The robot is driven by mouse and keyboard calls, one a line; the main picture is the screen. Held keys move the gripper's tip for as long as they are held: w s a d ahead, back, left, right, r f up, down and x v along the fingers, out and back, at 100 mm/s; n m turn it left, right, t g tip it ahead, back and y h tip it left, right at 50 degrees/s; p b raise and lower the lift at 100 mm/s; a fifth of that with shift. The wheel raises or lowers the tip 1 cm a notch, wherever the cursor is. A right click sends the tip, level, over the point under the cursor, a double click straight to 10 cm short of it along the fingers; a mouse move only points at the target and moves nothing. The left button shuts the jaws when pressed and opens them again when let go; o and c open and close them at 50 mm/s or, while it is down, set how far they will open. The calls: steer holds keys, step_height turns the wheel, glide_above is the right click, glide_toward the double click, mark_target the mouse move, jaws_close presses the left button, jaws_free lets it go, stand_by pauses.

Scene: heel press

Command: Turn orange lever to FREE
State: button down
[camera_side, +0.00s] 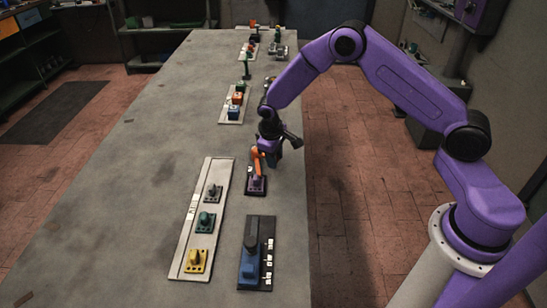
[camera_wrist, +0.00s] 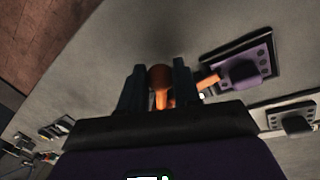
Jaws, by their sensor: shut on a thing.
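The orange lever (camera_side: 257,157) stands up from a purple unit (camera_side: 256,184) on a dark base near the right edge of the bench. In the wrist view, the lever's rounded orange end (camera_wrist: 160,76) sits between the two dark fingers of my gripper (camera_wrist: 158,88). My gripper is shut on it, and it also shows in the side view (camera_side: 271,150), just behind the purple unit. The purple unit also shows right of the fingers in the wrist view (camera_wrist: 240,70). No FREE mark is readable, so I cannot tell the lever's setting.
A pale board (camera_side: 179,262) with grey, green and yellow units lies to the left front. A blue unit (camera_side: 249,268) on a black labelled plate is at the front. Another board (camera_side: 225,115) with coloured blocks lies behind. The bench's left side (camera_side: 110,170) is clear.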

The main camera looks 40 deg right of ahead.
steer(key=d+n, duration=0.1)
steer(key=n, duration=0.1)
steer(key=w+d+n, duration=0.1)
steer(key=n, duration=0.1)
steer(key=shift+d+t, duration=0.3)
steer(key=d+n, duration=0.1)
steer(key=w+d+n, duration=0.1)
steer(key=n, duration=0.1)
steer(key=shift+w+n+y, duration=0.25)
steer(key=shift+n+y, duration=0.05)
steer(key=shift+y, duration=0.1)
steer(key=n, duration=0.1)
steer(key=w+d+n, duration=0.1)
steer(key=w+n, duration=0.1)
steer(key=n, duration=0.1)
steer(key=shift+w+d+t+y, duration=0.2)
steer(key=shift+d+t+y, duration=0.05)
steer(key=shift+t+y, duration=0.15)
steer(key=shift+w+d+n+y, duration=0.15)
steer(key=shift+w+n, duration=0.35)
steer(key=shift+n, duration=0.35)
steer(key=shift+w+d+n+y, duration=0.15)
steer(key=shift+w+n, duration=0.35)
steer(key=shift+n, duration=0.35)
steer(key=shift+w, duration=0.1)
steer(key=c, duration=0.8)
jaws_free()
steer(key=shift+r, duration=0.1)
